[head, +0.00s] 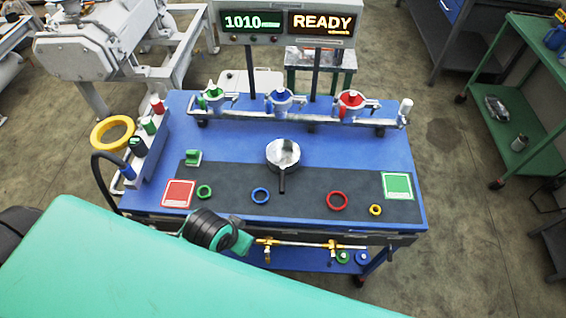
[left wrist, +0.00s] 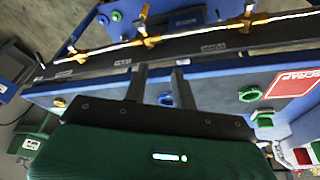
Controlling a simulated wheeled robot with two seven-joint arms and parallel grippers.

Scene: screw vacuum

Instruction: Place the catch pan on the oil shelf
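The catch pan (head: 284,153), a round silver pan with a dark handle pointing to the front, sits on the middle of the blue table at the back edge of the dark mat. I cannot pick it out in the left wrist view. My left gripper (left wrist: 158,72) is open and empty, with its two dark fingers apart near the table's front edge. In the head view my left arm hides its fingers. My right gripper is not in view. No shelf carries a readable oil label; a low blue shelf (head: 310,262) shows beneath the table front.
Coloured rings (head: 337,200) lie on the dark mat (head: 300,184) between a red card (head: 179,193) and a green card (head: 397,186). A pipe with three clamped fittings (head: 282,100) spans the back. A brass pipe (head: 310,244) runs below the front edge. A green shelved cart (head: 520,110) stands right.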

